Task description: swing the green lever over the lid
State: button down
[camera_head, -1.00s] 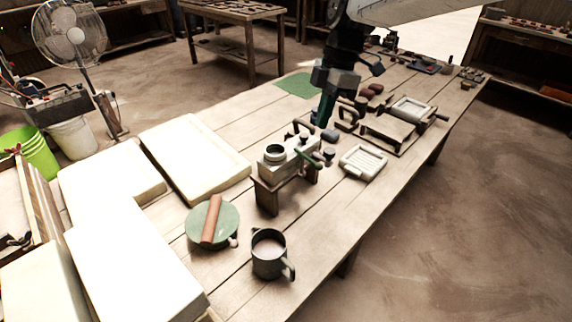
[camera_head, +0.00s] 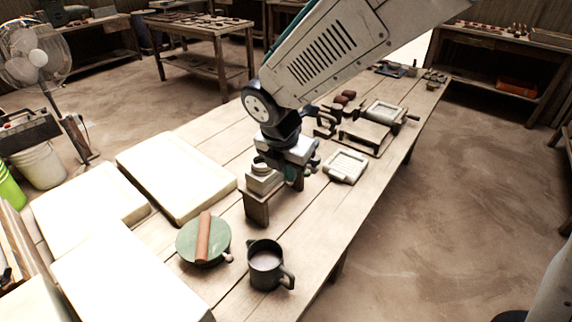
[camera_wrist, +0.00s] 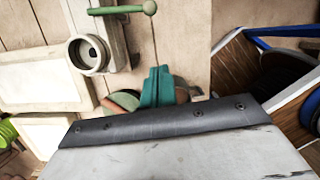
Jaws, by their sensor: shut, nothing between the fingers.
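The green lever (camera_wrist: 118,10) shows at the top of the wrist view. My gripper (camera_wrist: 157,84), with teal fingers, is shut and empty, below and apart from the knob in that picture. I cannot make out the lid clearly.
A green turntable (camera_head: 187,240) with a roller (camera_head: 203,236) and a dark mug (camera_head: 266,265) stand in front of the press. A white ribbed tray (camera_head: 346,166) lies to its right. Pale slabs (camera_head: 178,170) fill the left of the table (camera_head: 330,228).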

aim_at(306, 175)
jog(key=w+d+f, duration=0.3)
jog(key=w+f, duration=0.1)
jog(key=f, duration=0.1)
jog(key=shift+w+f, duration=0.25)
jog(key=shift+w, duration=0.1)
jog(key=shift+d, duration=0.1)
jog(key=shift+w+d+r, duration=0.15)
jog(key=shift+w+d, duration=0.35)
jog(key=shift+w, duration=0.1)
